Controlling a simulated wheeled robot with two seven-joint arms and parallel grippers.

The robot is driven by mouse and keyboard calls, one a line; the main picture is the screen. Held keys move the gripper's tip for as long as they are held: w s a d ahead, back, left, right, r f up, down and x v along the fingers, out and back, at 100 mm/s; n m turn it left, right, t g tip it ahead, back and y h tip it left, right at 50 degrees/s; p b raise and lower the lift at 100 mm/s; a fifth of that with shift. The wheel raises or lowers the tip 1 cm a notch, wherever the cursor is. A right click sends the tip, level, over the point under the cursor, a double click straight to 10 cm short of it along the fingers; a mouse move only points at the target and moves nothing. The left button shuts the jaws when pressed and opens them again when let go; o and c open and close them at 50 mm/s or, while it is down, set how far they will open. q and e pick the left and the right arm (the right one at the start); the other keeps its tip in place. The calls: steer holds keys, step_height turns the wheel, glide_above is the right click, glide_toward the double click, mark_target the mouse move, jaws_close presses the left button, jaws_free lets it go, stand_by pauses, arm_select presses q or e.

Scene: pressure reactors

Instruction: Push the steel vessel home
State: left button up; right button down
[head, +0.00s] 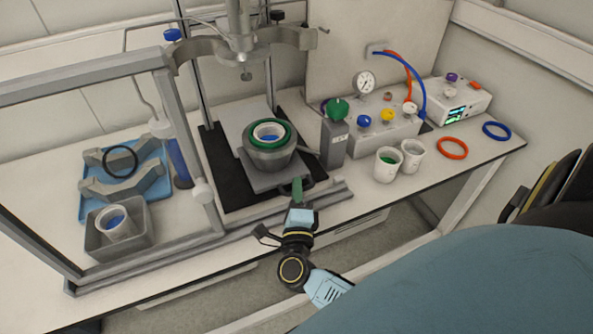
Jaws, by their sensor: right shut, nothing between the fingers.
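The steel vessel (269,158) stands upright on a grey plate below the reactor head (243,45). A green ring lies around its top, with a white liner and something blue inside. My right gripper (297,188) is in front of the vessel, at the front edge of the plate (262,182) by a green piece. It is shut and holds nothing. Whether its tips touch the plate or the green piece I cannot tell. My left gripper is not in view.
A blue tray (85,213) with steel clamp halves and a grey bin (143,238) with a white cup stand left. A grey box (334,140) with a green knob and two white beakers (387,165) stand right. A frame post (190,140) rises left of the vessel.

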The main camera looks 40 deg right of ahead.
mark_target(285, 159)
steer(key=w, duration=0.2)
steer(key=w+r, duration=0.1)
steer(key=w, duration=0.1)
steer(key=shift+d, duration=0.2)
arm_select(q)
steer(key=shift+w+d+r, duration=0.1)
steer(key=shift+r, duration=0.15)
arm_select(e)
steer(key=shift+w+a+r, duration=0.1)
steer(key=shift+w, duration=0.4)
